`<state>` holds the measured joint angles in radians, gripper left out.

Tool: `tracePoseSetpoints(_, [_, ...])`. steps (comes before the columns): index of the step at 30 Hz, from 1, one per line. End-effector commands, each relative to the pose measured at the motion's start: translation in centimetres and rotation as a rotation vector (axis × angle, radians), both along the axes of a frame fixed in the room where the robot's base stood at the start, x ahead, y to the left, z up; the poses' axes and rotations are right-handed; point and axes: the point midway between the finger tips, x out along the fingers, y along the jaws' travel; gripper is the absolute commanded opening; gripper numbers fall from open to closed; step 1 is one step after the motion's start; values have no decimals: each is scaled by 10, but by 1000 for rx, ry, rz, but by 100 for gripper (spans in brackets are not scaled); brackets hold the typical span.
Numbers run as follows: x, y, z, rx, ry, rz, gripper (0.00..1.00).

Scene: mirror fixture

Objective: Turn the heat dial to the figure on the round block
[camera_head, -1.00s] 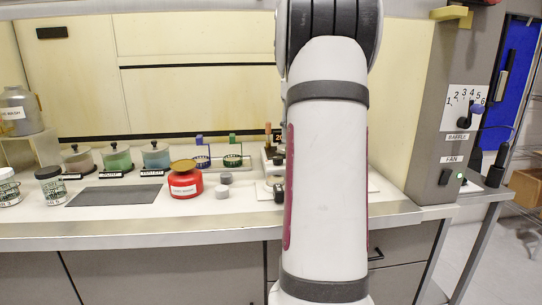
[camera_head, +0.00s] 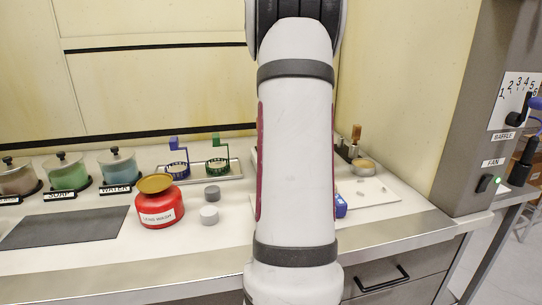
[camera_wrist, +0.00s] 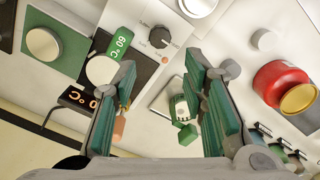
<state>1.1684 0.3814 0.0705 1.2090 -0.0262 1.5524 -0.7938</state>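In the wrist view, my gripper (camera_wrist: 160,66) is open, with green-padded fingers apart and nothing between them. A black dial with a pointer (camera_wrist: 160,37) shows just beyond the fingertips, with small printed words around it too small to read surely. A green sign marked 60 °C (camera_wrist: 120,46) stands left of the dial, beside a pale round piece (camera_wrist: 102,70). A black sign ending in °C (camera_wrist: 78,98) is partly hidden by the left finger. A pale round block (camera_wrist: 265,40) lies to the right; I see no figure on it. My arm hides the dial in the head view.
Lidded pots (camera_head: 117,166), a dark mat (camera_head: 63,227) and a tray with blue and green items (camera_head: 217,164) are left of my arm.

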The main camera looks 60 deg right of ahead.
Motion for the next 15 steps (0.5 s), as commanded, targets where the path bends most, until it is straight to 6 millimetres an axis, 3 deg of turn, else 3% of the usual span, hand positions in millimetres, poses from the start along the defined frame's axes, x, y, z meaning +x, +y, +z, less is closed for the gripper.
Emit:
tracePoseSetpoints(5, [0, 1, -21, 3, 1, 0, 39])
tracePoseSetpoints(15, [0, 1, -88, 2, 0, -1, 39])
